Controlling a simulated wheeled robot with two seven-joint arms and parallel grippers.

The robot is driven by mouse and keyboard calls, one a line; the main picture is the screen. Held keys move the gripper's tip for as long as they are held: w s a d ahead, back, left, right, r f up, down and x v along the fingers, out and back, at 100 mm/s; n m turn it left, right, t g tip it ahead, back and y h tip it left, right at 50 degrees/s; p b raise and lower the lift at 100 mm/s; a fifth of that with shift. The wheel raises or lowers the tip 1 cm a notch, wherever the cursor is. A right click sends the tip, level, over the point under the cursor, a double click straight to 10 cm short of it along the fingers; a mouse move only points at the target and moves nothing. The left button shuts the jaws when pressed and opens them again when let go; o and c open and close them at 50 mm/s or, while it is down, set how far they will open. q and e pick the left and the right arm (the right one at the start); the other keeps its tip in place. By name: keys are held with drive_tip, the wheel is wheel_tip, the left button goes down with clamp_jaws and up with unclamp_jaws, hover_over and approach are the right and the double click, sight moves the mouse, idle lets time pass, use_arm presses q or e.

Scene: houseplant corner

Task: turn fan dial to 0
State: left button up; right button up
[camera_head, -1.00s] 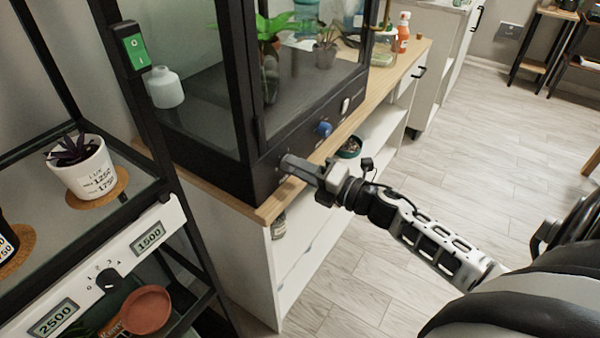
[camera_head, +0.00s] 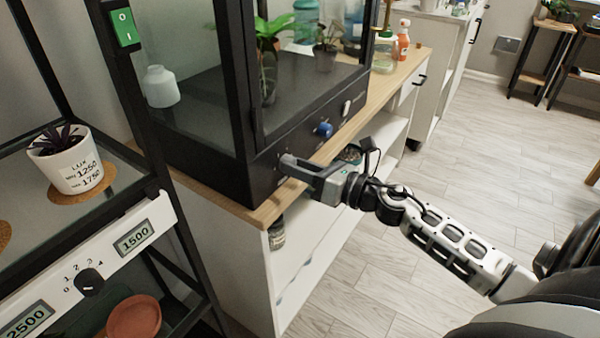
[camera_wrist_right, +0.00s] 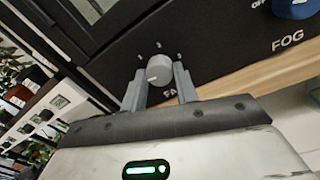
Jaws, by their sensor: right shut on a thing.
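The fan dial (camera_wrist_right: 159,69) is a small light-grey knob on the black front panel of the glass cabinet, with small numerals above it and a partly hidden "FA" label below. A faint line on its face seems to point to the lower left; the numeral there is hidden. My right gripper (camera_wrist_right: 160,86) has one finger on each side of the dial and is shut on it. In the head view, my right gripper (camera_head: 284,166) is at the cabinet's lower front corner and hides the dial. My left gripper is not in view.
A blue fog knob (camera_head: 323,130) and a white knob (camera_head: 346,108) sit farther along the panel (camera_head: 300,140). A green switch (camera_head: 126,27) is on the black shelf frame. Another dial (camera_head: 89,282) is on the white shelf panel.

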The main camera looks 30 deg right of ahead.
drive_tip(key=shift+f+n+b, duration=0.1)
drive_tip(key=shift+n+b, duration=0.2)
drive_tip(key=shift+n, duration=0.6)
drive_tip(key=o, duration=1)
drive_tip(key=shift+c, duration=0.2)
drive_tip(key=b+v, duration=0.2)
drive_tip(key=v, duration=1.4)
